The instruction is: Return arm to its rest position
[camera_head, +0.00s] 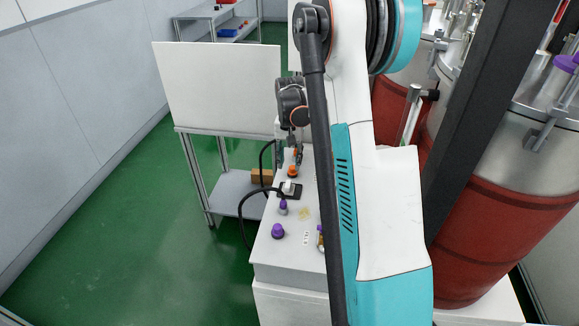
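My arm rises through the middle of the head view and covers much of the scene behind it. Its far end reaches down over the white bench (268,262). My gripper (292,158) shows small and dark at the far part of the bench, just above a small orange item (293,171). I cannot tell whether its fingers are open or shut, or whether they touch that item.
On the bench are a purple-topped item (278,231), a smaller purple one (283,207) and a black fixture (291,190). A white panel (220,85) stands left above a metal table. Large red-banded vessels (485,235) crowd the right. Green floor (110,230) is clear at left.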

